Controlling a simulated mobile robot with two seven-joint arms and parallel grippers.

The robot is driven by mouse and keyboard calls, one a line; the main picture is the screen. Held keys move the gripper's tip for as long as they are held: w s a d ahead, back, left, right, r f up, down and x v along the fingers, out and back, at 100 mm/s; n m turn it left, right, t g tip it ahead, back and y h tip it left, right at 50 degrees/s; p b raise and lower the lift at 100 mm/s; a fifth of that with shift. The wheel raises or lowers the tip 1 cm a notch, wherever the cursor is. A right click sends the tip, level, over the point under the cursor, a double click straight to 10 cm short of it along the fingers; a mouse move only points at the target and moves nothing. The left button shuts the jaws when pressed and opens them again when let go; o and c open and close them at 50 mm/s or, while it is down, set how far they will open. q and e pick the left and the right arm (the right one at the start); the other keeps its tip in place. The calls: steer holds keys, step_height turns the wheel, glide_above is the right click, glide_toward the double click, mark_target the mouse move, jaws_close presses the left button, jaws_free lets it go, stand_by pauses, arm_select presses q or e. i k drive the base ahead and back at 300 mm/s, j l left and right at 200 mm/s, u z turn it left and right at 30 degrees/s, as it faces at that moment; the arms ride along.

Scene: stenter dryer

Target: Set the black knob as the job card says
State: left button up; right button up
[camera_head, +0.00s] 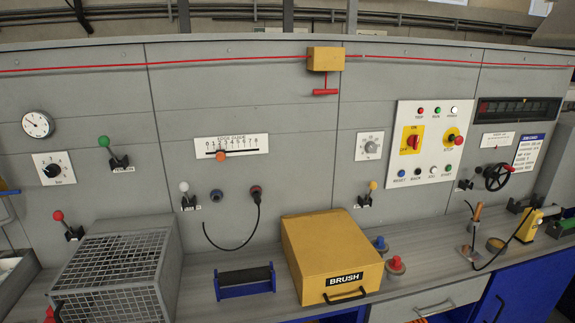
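The black knob (53,170) sits on a white dial plate (67,162) at the left of the grey panel, below a round gauge. Marks are printed around it, but they and the knob's pointer are too small to read surely. The job card (527,153) is a white sheet with a blue header on the right of the panel; its lines are too small to read. Neither of my grippers is in view.
Levers with green (103,141) and red (58,215) balls flank the knob. A wire cage (113,280) stands below it on the bench. A yellow BRUSH box (330,255) and blue roller stand (244,281) are further right. A red cord (200,62) runs along the top.

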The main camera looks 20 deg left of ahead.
mark_target(52, 170)
steer(key=k+j+u, duration=0.25)
steer(key=j, duration=0.45)
steer(key=k+j+u, duration=0.1)
steer(key=j+u, duration=0.15)
steer(key=j, duration=0.45)
steer(key=j+u, duration=0.25)
steer(key=j, duration=0.5)
steer(key=k, duration=0.05)
